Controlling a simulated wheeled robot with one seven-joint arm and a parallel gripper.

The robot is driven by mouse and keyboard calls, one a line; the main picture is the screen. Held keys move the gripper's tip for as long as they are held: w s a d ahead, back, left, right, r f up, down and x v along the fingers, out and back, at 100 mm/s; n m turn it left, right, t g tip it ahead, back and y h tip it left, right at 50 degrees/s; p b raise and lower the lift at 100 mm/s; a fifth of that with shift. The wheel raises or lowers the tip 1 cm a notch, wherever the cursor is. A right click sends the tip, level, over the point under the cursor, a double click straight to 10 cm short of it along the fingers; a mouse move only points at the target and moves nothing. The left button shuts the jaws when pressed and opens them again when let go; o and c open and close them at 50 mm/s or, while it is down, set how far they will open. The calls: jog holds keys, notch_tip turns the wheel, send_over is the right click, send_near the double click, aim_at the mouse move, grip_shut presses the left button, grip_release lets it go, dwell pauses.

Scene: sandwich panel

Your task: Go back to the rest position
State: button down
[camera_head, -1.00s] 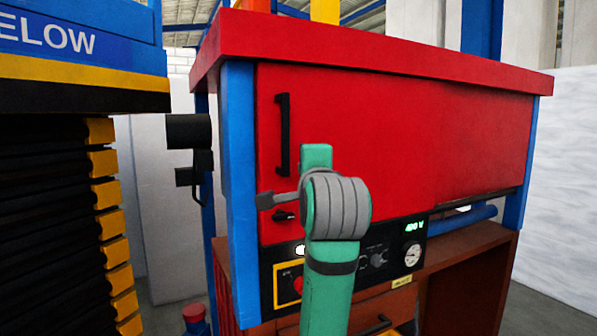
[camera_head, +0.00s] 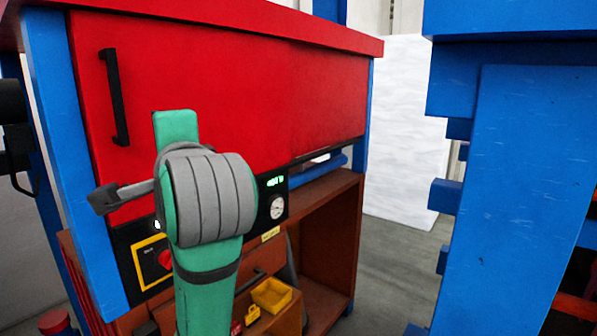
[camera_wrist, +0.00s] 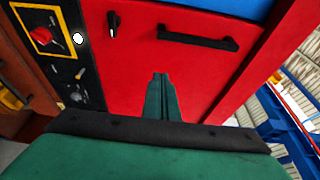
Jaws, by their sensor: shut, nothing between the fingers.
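My green and grey arm stands folded in front of the red cabinet door (camera_head: 240,85) in the head view. In the wrist view my gripper (camera_wrist: 160,76) has its two green fingers together, with nothing between them. They point toward the red door, which also fills much of the wrist view (camera_wrist: 215,85). I cannot tell the exact distance, but the black door handle (camera_wrist: 200,40) lies beyond the fingertips, apart from them.
A control panel with a red knob (camera_head: 165,258) and a dial sits below the door. A brown shelf below holds a yellow bin (camera_head: 271,294). A large blue frame (camera_head: 520,190) stands close on the right. Grey floor (camera_head: 395,270) is free between cabinet and frame.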

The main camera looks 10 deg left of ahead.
jog(key=w+d+f+t+h, duration=0.15)
jog(key=w+f, duration=0.35)
jog(key=f, duration=0.7)
jog(key=w+d+f+h, duration=0.2)
jog(key=w+d+f, duration=0.15)
jog(key=f, duration=0.75)
jog(key=s+d+f+n+h, duration=0.15)
jog(key=d+f, duration=0.35)
jog(key=f, duration=0.7)
jog(key=s+d+f+n+h, duration=0.15)
jog(key=d+f, duration=0.35)
jog(key=f, duration=0.7)
jog(key=s+d+f+n+h, duration=0.1)
jog(key=s+d+f+h, duration=0.1)
jog(key=s+d+f, duration=0.5)
jog(key=s+d+f+n+h, duration=0.2)
jog(key=s+d+f, duration=0.2)
jog(key=s+f, duration=0.65)
jog(key=s+d+n+h, duration=0.1)
jog(key=s+d+n, duration=0.2)
jog(key=s, duration=2)
jog(key=shift+d+r+t+h, duration=0.35)
jog(key=shift+d, duration=0.1)
